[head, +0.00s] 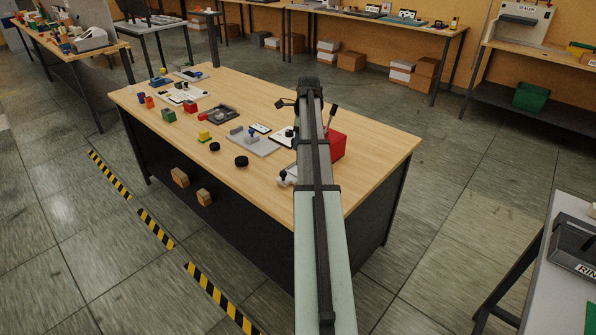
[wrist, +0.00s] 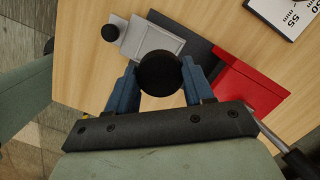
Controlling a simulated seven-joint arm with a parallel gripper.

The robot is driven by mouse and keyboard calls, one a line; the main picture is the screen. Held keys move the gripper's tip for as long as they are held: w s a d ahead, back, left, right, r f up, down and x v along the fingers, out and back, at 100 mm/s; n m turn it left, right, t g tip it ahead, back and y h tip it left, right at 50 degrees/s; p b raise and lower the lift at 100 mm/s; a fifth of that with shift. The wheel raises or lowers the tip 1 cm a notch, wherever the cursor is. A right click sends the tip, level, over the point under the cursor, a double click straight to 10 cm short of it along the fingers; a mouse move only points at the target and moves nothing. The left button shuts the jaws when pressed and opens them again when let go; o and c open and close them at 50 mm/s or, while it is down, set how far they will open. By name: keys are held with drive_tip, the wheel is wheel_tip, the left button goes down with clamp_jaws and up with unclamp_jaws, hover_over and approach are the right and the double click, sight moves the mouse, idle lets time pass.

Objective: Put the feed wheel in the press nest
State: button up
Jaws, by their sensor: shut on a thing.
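My gripper (wrist: 160,78) shows in the wrist view with its two blue fingers on either side of a round black wheel (wrist: 160,70), which I take for the feed wheel. The fingers are shut on it, above the table. Below it lie a light grey piece (wrist: 158,42) with a black knob (wrist: 110,32), a dark grey plate (wrist: 190,38) and a red block (wrist: 245,85). These may belong to the press, but I cannot make out the nest. In the head view my arm hides the wheel and the fingers; the red block (head: 338,146) stands right of the arm.
Two more black discs (head: 241,161) (head: 214,146) lie on the wooden table (head: 375,145), left of my arm. The table's right end is clear. A lever (wrist: 268,132) rises beside my gripper.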

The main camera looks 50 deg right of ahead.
drive_tip(key=shift+s+r+n, duration=0.2)
drive_tip(key=shift+n, duration=0.3)
drive_tip(key=shift+s+f+n, duration=0.1)
drive_tip(key=shift+f+n, duration=0.05)
drive_tip(key=shift+n, duration=0.15)
drive_tip(key=shift+f, duration=4.9)
drive_tip(key=shift+f, duration=0.1)
drive_tip(key=o, duration=1.1)
wheel_tip(320, 180, up, 12)
drive_tip(key=s+d, duration=0.1)
drive_tip(key=shift+s, duration=0.15)
drive_tip(key=shift+d, duration=0.1)
